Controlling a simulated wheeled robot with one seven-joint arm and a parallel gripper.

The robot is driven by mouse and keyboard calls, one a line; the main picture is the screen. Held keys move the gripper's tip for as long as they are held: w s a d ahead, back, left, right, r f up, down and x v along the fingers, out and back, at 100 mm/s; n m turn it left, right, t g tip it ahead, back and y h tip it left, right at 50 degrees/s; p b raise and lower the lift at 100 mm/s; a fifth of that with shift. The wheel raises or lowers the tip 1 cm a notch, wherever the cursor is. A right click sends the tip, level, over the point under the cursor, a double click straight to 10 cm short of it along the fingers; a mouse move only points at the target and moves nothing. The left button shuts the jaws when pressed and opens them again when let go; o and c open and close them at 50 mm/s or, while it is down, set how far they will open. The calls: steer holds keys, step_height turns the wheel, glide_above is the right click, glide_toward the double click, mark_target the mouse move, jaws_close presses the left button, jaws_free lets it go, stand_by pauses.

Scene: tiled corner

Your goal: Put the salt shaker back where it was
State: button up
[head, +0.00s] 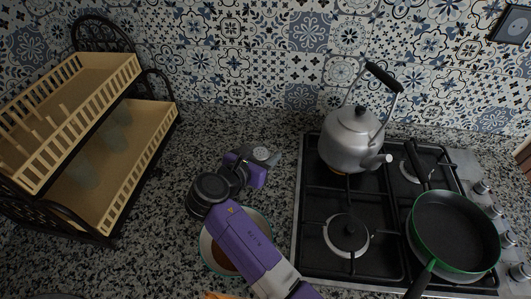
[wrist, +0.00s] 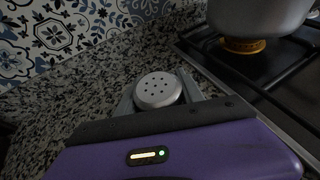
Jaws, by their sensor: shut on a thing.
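The salt shaker shows in the wrist view as a round, light grey top with dark holes (wrist: 158,89). My gripper (wrist: 160,92) is shut on it, with a grey finger on either side. In the head view the shaker's pale top (head: 262,154) shows at the end of my gripper (head: 260,160), over the granite counter left of the stove. The shaker's lower body is hidden in the wrist view, and I cannot tell whether it touches the counter.
A metal kettle (head: 353,139) stands on the gas stove (head: 312,228), right of my gripper. A green-rimmed pan (head: 455,232) sits at the front right. A bowl (head: 211,258) is partly under my arm. A two-tier rack (head: 139,128) stands left. The counter (head: 225,124) behind the gripper is clear.

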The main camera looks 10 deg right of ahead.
steer(key=o, duration=1.4)
steer(key=shift+f, duration=0.1)
steer(key=shift+o, duration=0.2)
steer(key=shift+r, duration=0.2)
steer(key=v, duration=1.2)
